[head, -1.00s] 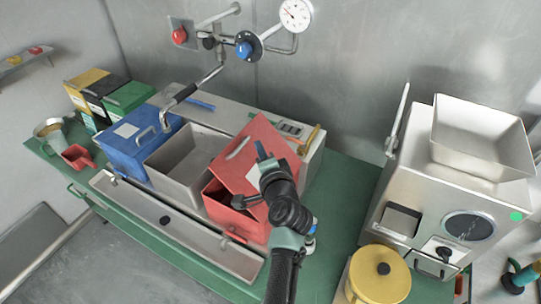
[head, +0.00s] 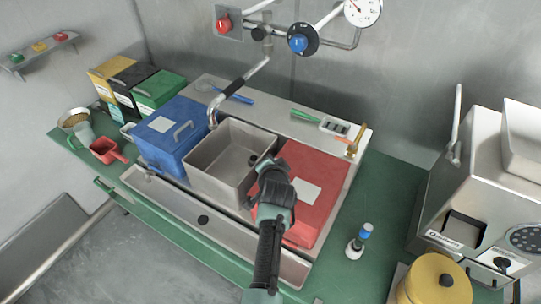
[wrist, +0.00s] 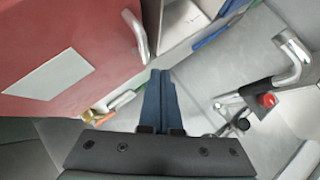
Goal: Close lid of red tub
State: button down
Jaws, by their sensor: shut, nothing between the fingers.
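The red tub (head: 299,233) stands at the right end of the row of containers on the green bench. Its red lid (head: 318,165) lies flat across the top, with a white label on it. In the wrist view the lid (wrist: 60,35) fills the upper left, and its pale handle (wrist: 136,34) stands just left of my fingers. My gripper (wrist: 158,95) is shut and empty. In the head view my wrist is over the left side of the lid and hides part of it; my fingertips are hard to make out there. I cannot tell whether they touch the lid.
An open grey sink bin (head: 215,165) and a blue lidded tub (head: 170,138) stand to the left. A tap (head: 262,68) hangs behind them.

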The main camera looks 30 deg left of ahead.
jog(key=shift+a+f+b, duration=0.25)
jog(key=shift+f+b, duration=0.2)
jog(key=shift+f, duration=0.25)
jog(key=shift+a+f+b, duration=0.25)
jog(key=shift+f+b, duration=0.2)
jog(key=shift+f, duration=0.25)
jog(key=s+d+r+p, duration=0.1)
jog(key=s+r, duration=0.6)
jog(key=r, duration=0.4)
jog(key=shift+d+p, duration=0.35)
jog(key=shift+d, duration=0.05)
